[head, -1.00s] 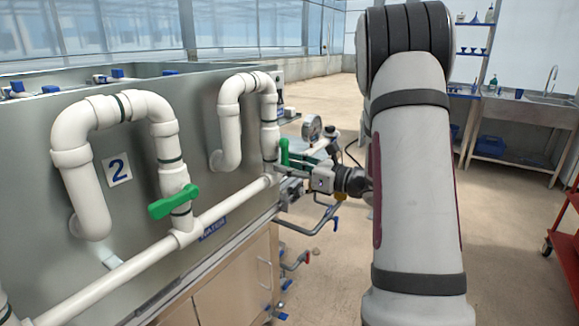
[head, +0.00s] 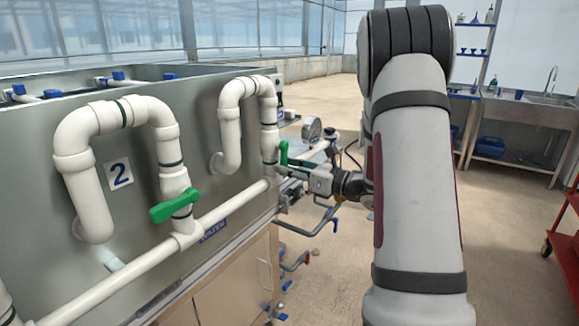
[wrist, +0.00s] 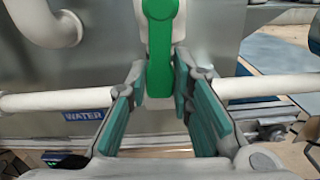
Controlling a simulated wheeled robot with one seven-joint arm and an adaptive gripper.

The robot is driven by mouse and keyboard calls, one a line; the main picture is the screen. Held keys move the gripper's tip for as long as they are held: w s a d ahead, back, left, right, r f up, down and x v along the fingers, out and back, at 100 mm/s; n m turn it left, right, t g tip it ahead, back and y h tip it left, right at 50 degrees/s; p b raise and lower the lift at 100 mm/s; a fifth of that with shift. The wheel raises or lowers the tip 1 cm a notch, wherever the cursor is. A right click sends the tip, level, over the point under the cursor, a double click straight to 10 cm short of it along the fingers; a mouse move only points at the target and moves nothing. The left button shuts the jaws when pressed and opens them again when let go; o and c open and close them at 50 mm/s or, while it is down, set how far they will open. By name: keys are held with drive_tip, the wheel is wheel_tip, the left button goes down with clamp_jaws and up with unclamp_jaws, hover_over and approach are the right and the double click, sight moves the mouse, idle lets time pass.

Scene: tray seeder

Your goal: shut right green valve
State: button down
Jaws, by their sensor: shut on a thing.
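The right green valve (head: 284,152) is on the vertical white pipe at the right, and its handle looks upright in the head view. In the wrist view its green handle (wrist: 160,50) points down between the fingertips. My gripper (wrist: 160,80) is shut on the lower part of this handle, one teal-padded finger on each side. In the head view my gripper (head: 290,165) reaches the valve from the right, and its fingertips are small and partly hidden there. Another green valve (head: 174,205) on the left pipe has its handle lying across the pipe.
A horizontal white pipe (head: 120,275) runs below both valves along the grey metal tank (head: 195,120). A round gauge (head: 311,130) and bent pipes stand just beyond my gripper. A sink bench (head: 530,108) and a red cart (head: 562,240) are at the right, with open floor between.

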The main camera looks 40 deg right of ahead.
sight(277, 154)
drive_tip(key=shift+s+a+r+m+p, duration=0.3)
drive_tip(key=shift+a+r+m+p, duration=0.6)
drive_tip(key=shift+m+p, duration=1.9)
drive_tip(key=shift+s+a+r+m+p, duration=0.35)
drive_tip(key=shift+a+r+m+p, duration=0.5)
drive_tip(key=shift+m+p, duration=1.95)
drive_tip(key=shift+s+a+r+m+p, duration=0.3)
drive_tip(key=shift+a+r+m+p, duration=0.6)
drive_tip(key=shift+m+p, duration=1.9)
drive_tip(key=shift+d+r, duration=0.2)
drive_tip(key=c, duration=1.4)
unclamp_jaws()
drive_tip(key=v, duration=1.2)
drive_tip(key=shift+r, duration=0.1)
